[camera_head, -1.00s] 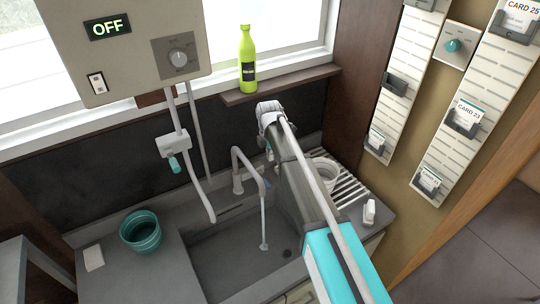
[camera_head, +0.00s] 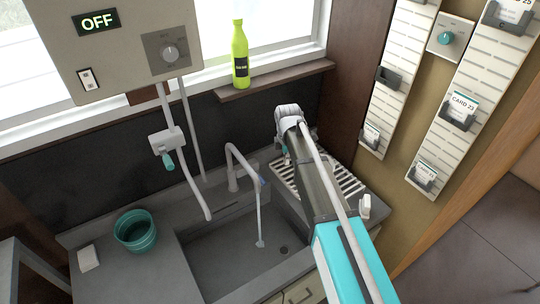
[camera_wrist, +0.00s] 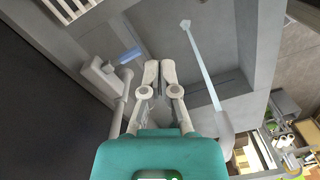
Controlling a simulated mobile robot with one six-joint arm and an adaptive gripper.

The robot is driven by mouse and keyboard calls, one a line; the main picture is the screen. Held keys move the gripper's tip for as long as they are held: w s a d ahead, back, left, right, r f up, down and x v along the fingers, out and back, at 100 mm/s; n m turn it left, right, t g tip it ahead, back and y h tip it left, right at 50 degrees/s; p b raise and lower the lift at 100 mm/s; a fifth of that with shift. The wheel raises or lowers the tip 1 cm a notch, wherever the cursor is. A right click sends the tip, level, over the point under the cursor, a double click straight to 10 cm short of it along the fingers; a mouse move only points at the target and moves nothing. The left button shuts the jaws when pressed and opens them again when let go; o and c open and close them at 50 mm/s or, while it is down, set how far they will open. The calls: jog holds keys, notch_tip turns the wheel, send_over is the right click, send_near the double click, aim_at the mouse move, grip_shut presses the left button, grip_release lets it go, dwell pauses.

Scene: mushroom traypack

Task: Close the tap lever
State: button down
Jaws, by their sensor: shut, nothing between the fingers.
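The grey tap (camera_head: 231,170) stands at the back rim of the sink, with its curved spout over the basin. A thin stream of water (camera_head: 258,217) runs from the spout into the basin. The small blue tap lever (camera_head: 263,181) shows beside the tap. It is clearer in the wrist view (camera_wrist: 127,55), at upper left on the tap body (camera_wrist: 105,78). My gripper (camera_wrist: 160,68) is shut and empty, to the right of the lever and apart from it in that picture. The water also shows in the wrist view (camera_wrist: 203,65). In the head view my arm mostly hides the gripper.
The sink basin (camera_head: 215,262) is otherwise open. A teal pot (camera_head: 135,232) stands on the left counter, and a slatted drainer (camera_head: 345,185) lies to the right. A green bottle (camera_head: 240,60) stands on the ledge. A hanging valve with a teal handle (camera_head: 168,160) is behind left.

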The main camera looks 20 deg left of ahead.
jog(key=s+d+f+m+b, duration=0.2)
jog(key=s+d+m, duration=0.3)
jog(key=d, duration=0.6)
jog(key=s+d+f+m+b, duration=0.2)
jog(key=s+d+m, duration=0.3)
jog(key=d+m, duration=0.5)
jog(key=s+d+f+m+b, duration=0.2)
jog(key=s+d+m, duration=0.4)
jog(key=d, duration=0.6)
jog(key=shift+d+f+m+b, duration=0.4)
jog(key=shift+f+m, duration=0.2)
jog(key=shift+m, duration=0.6)
